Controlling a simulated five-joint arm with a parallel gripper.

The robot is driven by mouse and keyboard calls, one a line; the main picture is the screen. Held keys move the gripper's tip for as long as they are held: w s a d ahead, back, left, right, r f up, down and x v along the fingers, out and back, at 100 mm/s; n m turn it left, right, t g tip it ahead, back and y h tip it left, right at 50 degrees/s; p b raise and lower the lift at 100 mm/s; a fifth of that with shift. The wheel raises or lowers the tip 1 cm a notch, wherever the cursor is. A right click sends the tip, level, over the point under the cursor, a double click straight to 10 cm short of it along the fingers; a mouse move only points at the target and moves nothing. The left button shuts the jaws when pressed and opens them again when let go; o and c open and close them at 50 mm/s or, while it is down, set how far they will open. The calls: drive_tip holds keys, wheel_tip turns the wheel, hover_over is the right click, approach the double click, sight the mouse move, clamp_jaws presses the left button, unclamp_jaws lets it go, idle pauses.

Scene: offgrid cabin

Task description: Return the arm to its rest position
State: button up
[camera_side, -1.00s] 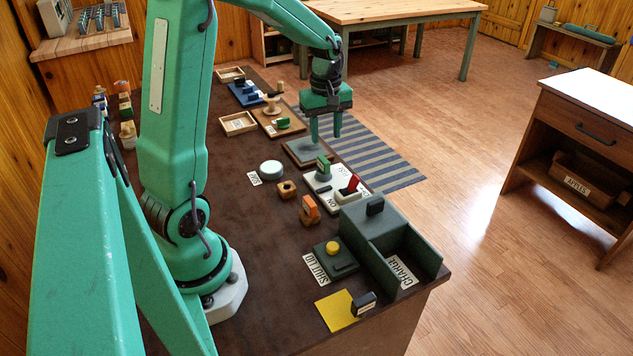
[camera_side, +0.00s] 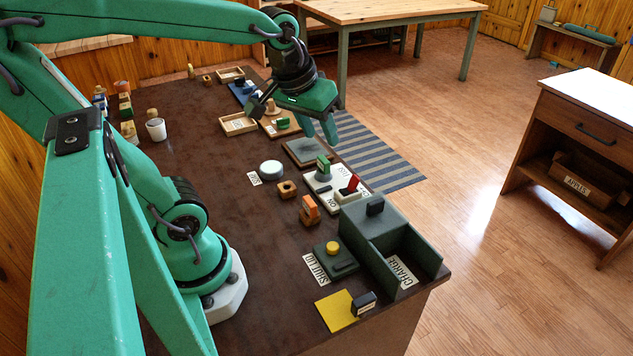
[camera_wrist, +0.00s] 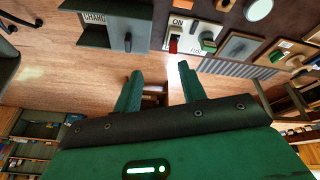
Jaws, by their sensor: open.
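My gripper (camera_side: 327,132) is raised above the far edge of the dark worktop (camera_side: 215,150) in the side view, tilted rather than pointing straight down. In the wrist view its two green fingers (camera_wrist: 159,75) are spread apart with nothing between them. The wooden floor and furniture show beyond them. My upper arm is folded back toward the left, with the forearm reaching across the top of the picture.
Below the gripper are a grey plate (camera_side: 296,152) and a switch panel (camera_side: 322,180). Wooden trays (camera_side: 232,130) stand farther back. A green open box (camera_side: 425,258) is at the front right. A white cup (camera_side: 156,130) stands near my arm. The middle worktop is mostly clear.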

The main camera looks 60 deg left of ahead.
drive_tip(key=shift+s+d+r+m+t+h, duration=0.1)
drive_tip(key=shift+s+d+m+t, duration=0.15)
drive_tip(key=shift+s+d+m, duration=0.45)
drive_tip(key=shift+s+d+r+m+t+h, duration=0.1)
drive_tip(key=shift+s+d+m+t, duration=0.2)
drive_tip(key=shift+s+m, duration=0.55)
drive_tip(key=shift+s+d+m+t+h, duration=0.1)
drive_tip(key=shift+s+d+m+t, duration=0.05)
drive_tip(key=shift+s+d+m, duration=0.55)
drive_tip(key=shift+s+a, duration=0.1)
drive_tip(key=shift+c, duration=0.4)
